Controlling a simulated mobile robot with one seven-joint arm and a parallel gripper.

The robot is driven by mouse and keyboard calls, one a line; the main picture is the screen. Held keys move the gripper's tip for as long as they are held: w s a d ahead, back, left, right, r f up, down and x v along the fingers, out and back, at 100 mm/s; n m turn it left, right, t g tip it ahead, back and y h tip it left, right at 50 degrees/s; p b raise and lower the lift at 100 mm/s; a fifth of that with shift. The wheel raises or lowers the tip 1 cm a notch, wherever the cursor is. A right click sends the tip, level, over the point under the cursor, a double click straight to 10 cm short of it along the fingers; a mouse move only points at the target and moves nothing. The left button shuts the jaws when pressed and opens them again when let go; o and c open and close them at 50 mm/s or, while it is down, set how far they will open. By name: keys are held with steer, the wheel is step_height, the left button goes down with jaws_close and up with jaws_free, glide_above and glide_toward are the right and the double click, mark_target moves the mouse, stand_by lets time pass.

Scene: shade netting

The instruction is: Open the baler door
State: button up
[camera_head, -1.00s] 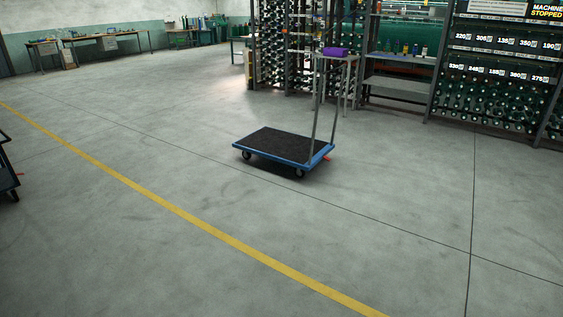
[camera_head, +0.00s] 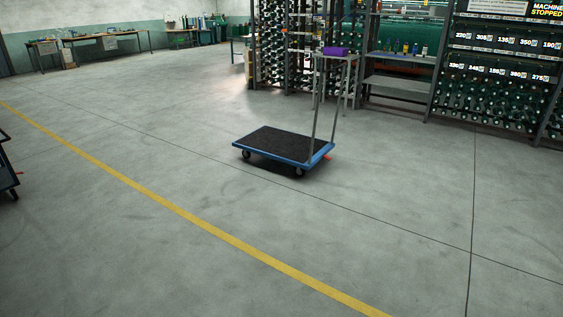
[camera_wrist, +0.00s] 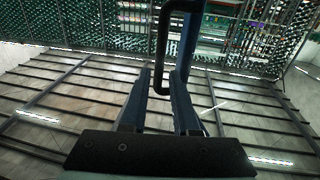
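My gripper (camera_wrist: 161,78) shows in the wrist view with its two dark fingers apart. A black tubular handle (camera_wrist: 162,48) comes down from the top edge and bends near the fingertips, its lower end in line with the gap between them. I cannot tell whether it touches the fingers or lies beyond them. A dark blue upright bar (camera_wrist: 188,42) is just right of the handle. I cannot tell whether these parts belong to the baler door. No baler or door can be made out in the head view, and my gripper is not in that view.
A blue platform trolley (camera_head: 285,158) with a black deck stands on the open grey floor. A dark cart (camera_head: 7,170) is at the left edge. Bobbin racks (camera_head: 490,90) and a grey shelf (camera_head: 398,84) line the back. Floor around the yellow line (camera_head: 190,215) is clear.

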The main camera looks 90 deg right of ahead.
steer(key=shift+v, duration=2.65)
